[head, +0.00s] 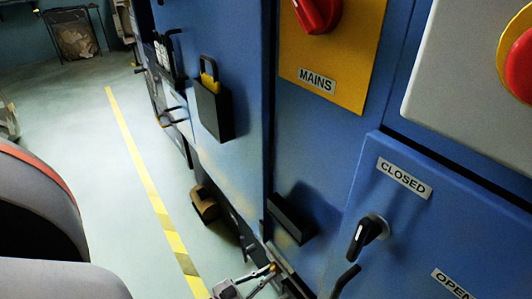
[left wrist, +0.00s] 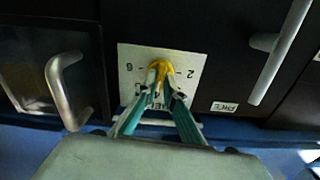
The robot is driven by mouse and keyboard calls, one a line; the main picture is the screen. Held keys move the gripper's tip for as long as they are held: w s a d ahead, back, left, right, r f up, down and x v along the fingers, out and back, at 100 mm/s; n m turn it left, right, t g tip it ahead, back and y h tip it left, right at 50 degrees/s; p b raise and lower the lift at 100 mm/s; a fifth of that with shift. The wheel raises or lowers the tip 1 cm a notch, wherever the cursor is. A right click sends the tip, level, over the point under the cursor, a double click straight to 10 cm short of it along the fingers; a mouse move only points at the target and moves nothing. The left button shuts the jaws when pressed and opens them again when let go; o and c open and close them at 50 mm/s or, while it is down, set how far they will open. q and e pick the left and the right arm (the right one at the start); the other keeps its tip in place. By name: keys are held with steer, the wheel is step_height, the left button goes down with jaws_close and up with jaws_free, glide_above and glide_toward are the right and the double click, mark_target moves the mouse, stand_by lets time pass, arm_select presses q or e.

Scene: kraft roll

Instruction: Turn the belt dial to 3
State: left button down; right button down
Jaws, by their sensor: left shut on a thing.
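The belt dial (left wrist: 158,68) is a yellow knob on a white plate (left wrist: 190,56) in the left wrist view. Which number the dial points to I cannot tell. In the head view my left gripper (head: 262,274) shows only in part at the bottom edge, low beside the blue cabinet. My right gripper is in neither view.
In the left wrist view, a metal handle (left wrist: 64,90) is at left and a long bar handle (left wrist: 278,55) at right, near a "FREE" label (left wrist: 224,106). The head view shows a red mains switch (head: 316,12), a black cabinet handle (head: 364,238) and open floor at left.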

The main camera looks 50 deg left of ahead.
arm_select(q)
steer(key=shift+a+n, duration=0.1)
steer(key=shift+n, duration=4.7)
steer(key=c, duration=2.1)
jaws_free()
steer(key=shift+c, duration=0.2)
steer(key=s+a, duration=0.1)
steer(key=s, duration=1.1)
